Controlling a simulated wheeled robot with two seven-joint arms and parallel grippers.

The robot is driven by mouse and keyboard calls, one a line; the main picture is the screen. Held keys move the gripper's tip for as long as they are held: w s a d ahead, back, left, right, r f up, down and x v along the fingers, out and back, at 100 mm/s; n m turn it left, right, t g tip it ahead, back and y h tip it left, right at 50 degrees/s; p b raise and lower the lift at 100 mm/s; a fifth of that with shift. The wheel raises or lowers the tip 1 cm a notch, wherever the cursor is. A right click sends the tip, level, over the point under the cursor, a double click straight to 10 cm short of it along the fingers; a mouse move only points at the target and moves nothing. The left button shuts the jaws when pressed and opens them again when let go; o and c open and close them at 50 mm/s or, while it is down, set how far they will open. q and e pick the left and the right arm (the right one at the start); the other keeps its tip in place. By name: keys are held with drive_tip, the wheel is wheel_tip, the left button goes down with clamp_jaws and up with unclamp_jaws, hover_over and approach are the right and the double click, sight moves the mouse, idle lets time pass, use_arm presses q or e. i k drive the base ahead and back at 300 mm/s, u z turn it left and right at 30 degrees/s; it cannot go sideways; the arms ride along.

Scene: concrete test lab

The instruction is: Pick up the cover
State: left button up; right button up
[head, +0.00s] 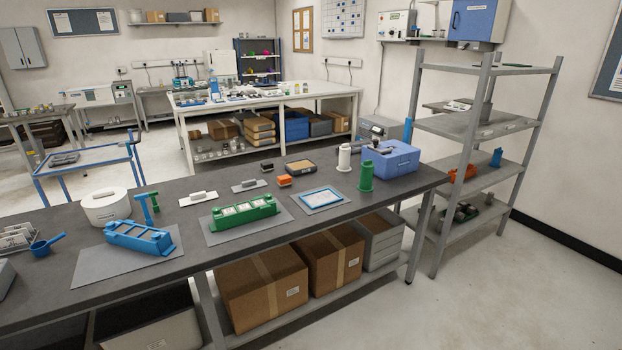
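Two flat plates with raised grips on top look like covers: a white one (198,199) and a grey one (249,185), both lying on the dark bench behind the green holder. I cannot tell which one is the cover. A green holder (243,213) with pale slots and a blue holder (139,238) each sit on a grey mat. A blue-framed flat panel (321,198) lies on another mat to the right. A round white lidded pot (105,206) stands at the left. Neither of my grippers is in view.
The dark bench (350,213) also bears a blue T-shaped tool (142,208), a green T-shaped tool (153,200), a blue scoop (46,244), a green cylinder (366,176), a white bottle (344,158) and a blue box (388,160). A grey shelf rack (474,125) stands right; open floor lies at front right.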

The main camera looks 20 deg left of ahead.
sight(248, 185)
drive_tip(key=z, duration=0.55)
drive_tip(key=i, duration=2)
drive_tip(key=u, duration=0.25)
